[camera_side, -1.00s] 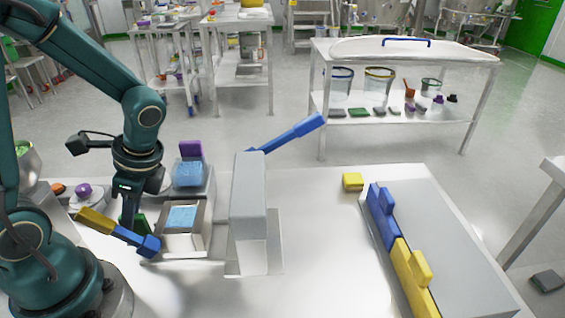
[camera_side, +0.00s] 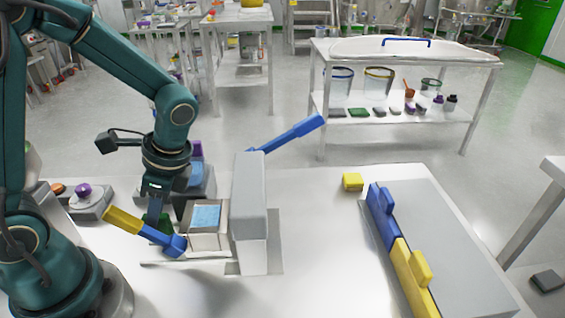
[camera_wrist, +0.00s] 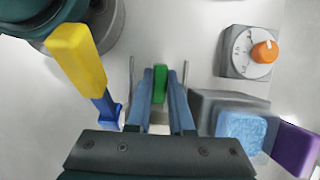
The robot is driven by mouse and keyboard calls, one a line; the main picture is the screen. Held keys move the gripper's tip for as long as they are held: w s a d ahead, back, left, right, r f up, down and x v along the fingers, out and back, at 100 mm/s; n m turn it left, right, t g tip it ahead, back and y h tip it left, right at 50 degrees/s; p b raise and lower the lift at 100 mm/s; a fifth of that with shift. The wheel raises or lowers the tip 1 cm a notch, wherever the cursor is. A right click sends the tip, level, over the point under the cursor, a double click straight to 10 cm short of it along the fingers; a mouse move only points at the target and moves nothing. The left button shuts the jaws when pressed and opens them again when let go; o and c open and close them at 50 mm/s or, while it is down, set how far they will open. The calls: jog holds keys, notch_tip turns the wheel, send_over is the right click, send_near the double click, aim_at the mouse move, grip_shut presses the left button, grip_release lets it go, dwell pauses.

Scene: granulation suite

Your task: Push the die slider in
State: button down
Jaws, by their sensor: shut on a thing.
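The die slider (camera_side: 207,234) is a light box with pale blue fill (camera_side: 206,216) in its top. In the side view it sits on its rails close against the left of the grey press column (camera_side: 249,205). A blue handle with a yellow grip (camera_side: 122,220) angles out from its front left and also shows in the wrist view (camera_wrist: 76,60). My gripper (camera_side: 154,215) is low behind the handle, left of the box. In the wrist view my gripper (camera_wrist: 163,92) is shut on a green tab (camera_wrist: 160,84).
A blue lever (camera_side: 287,135) rises right from the press. A bin with blue fill (camera_wrist: 241,131) and purple tab (camera_wrist: 297,148) stands behind the slider. An orange-knobbed dial box (camera_wrist: 249,52) stands nearby. A yellow block (camera_side: 352,181) and a grey case (camera_side: 450,250) lie right.

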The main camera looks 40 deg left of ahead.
aim_at(190, 216)
jog(key=w+d, duration=0.3)
jog(key=c, duration=0.8)
grip_release()
jog(key=shift+v, duration=2.5)
